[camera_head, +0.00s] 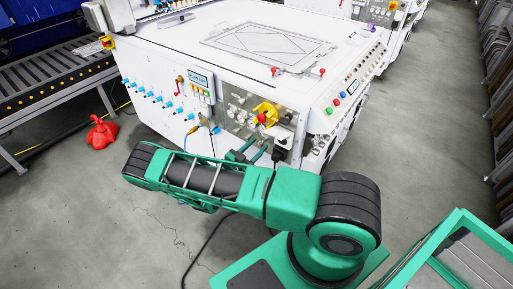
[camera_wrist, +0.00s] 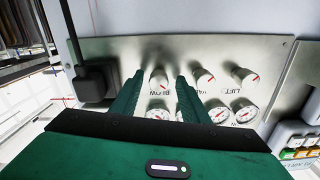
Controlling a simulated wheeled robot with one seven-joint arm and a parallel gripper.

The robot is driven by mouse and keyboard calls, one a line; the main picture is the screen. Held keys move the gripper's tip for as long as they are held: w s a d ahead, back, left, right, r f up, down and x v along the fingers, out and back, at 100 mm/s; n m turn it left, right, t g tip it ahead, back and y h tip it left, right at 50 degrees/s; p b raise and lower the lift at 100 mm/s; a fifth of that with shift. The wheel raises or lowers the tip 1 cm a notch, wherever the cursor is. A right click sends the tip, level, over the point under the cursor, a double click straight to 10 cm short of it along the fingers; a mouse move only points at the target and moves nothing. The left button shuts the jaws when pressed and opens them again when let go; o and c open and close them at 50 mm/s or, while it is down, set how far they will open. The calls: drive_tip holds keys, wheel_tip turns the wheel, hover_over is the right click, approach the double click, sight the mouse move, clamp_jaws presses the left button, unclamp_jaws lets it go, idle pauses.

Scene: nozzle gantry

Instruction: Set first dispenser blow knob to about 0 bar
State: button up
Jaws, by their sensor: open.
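The blow knob (camera_wrist: 158,77) is a white round knob with a red mark, on a brushed-metal panel (camera_wrist: 120,50) in the wrist view. The word BLOW is printed just below it, with a gauge (camera_wrist: 157,106) under that, partly hidden by my fingers. My gripper (camera_wrist: 160,78) is open, one green finger on each side of the knob. I cannot tell whether the fingertips touch it. In the head view my gripper (camera_head: 250,151) is at the machine's front panel, where the knob is too small to pick out. The gauge reading is too small to read.
A middle knob (camera_wrist: 204,78) and the LIFT knob (camera_wrist: 244,77) sit to the right, with more gauges (camera_wrist: 244,114) below. A black plug (camera_wrist: 96,83) juts out at the left. Lit buttons (camera_wrist: 300,147) are at the far right. A yellow-and-red switch (camera_head: 264,114) is above my gripper.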

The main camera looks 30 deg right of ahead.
clamp_jaws()
